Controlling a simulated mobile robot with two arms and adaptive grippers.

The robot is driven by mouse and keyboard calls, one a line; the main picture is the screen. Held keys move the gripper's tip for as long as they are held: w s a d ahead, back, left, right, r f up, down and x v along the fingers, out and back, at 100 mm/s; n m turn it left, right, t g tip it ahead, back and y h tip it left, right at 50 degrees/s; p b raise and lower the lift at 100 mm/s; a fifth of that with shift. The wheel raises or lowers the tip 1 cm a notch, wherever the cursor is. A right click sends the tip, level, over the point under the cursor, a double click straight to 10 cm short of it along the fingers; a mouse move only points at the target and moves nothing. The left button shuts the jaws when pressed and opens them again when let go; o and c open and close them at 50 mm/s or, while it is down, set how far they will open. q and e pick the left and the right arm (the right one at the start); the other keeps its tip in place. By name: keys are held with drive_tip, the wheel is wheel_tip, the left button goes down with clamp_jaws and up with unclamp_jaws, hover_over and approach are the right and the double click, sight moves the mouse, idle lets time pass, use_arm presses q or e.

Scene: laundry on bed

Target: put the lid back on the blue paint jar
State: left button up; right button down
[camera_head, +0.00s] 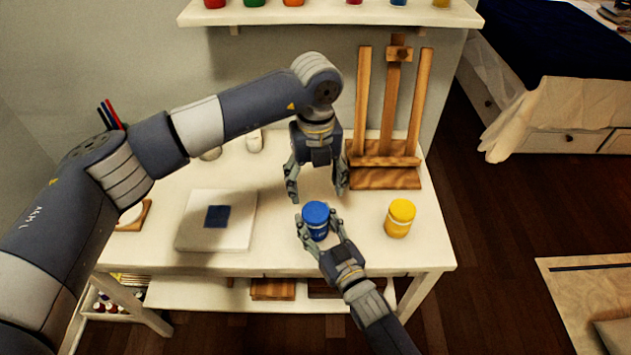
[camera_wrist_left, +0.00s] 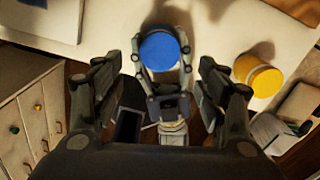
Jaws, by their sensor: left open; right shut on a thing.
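The blue paint jar (camera_head: 317,234) stands upright near the front edge of the white table, and it also shows in the left wrist view (camera_wrist_left: 160,68). A round blue lid (camera_head: 315,211) covers its top, seen face-on in the left wrist view (camera_wrist_left: 160,50). I cannot tell how firmly it is seated. My right gripper (camera_head: 316,222) is shut around the jar's sides from the front. My left gripper (camera_head: 317,191) is open and empty, just above and behind the jar, pointing down. Its two fingers frame the jar in the left wrist view (camera_wrist_left: 160,85).
A yellow jar (camera_head: 400,217) stands to the right of the blue one. A wooden easel (camera_head: 388,160) stands behind it. A white panel with a blue square (camera_head: 242,225) lies on the left of the table (camera_head: 280,250). A shelf (camera_head: 330,14) with several jars hangs above.

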sight(315, 212)
use_arm(q)
drive_tip(key=shift+n, duration=0.9)
drive_tip(key=shift+f, duration=4)
